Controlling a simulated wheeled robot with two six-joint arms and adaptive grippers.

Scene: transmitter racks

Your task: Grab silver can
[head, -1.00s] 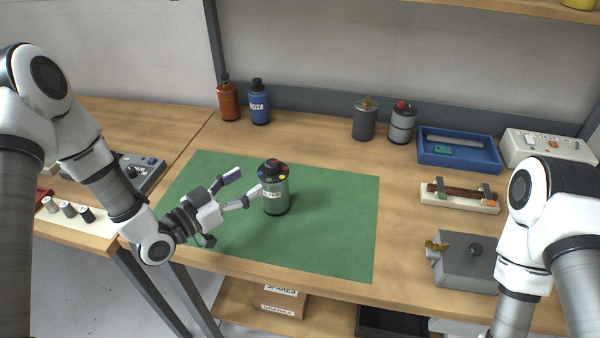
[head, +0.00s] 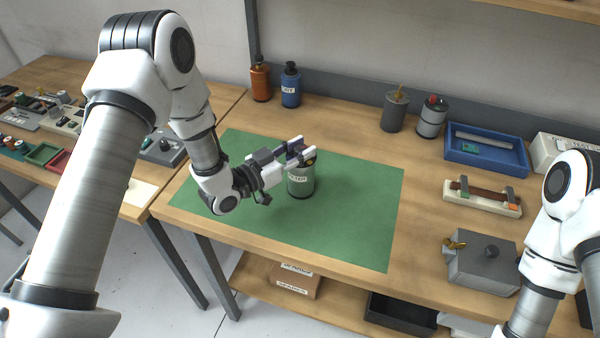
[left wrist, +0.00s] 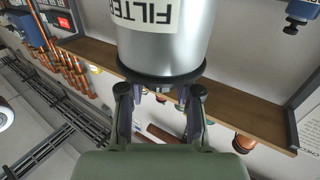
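The silver can (head: 300,184), labelled FILTER, stands upright on the green mat (head: 350,215). Its dark top carries coloured dots and is partly hidden by my left gripper (head: 304,149). My left gripper is at the can's upper part, with one finger crossing in front and the other behind the top. The left wrist view shows the can (left wrist: 165,45) close and upside down, with its dark rim near the two fingers (left wrist: 160,100). I cannot tell whether the fingers press on it. My right gripper is out of view; only my right arm shows.
An orange bottle (head: 261,84) and a blue bottle (head: 291,88) stand at the back. A dark grey can (head: 395,112) and a grey can with a red cap (head: 432,118) stand right of them. A blue tray (head: 512,165) and a grey box (head: 480,265) are at the right.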

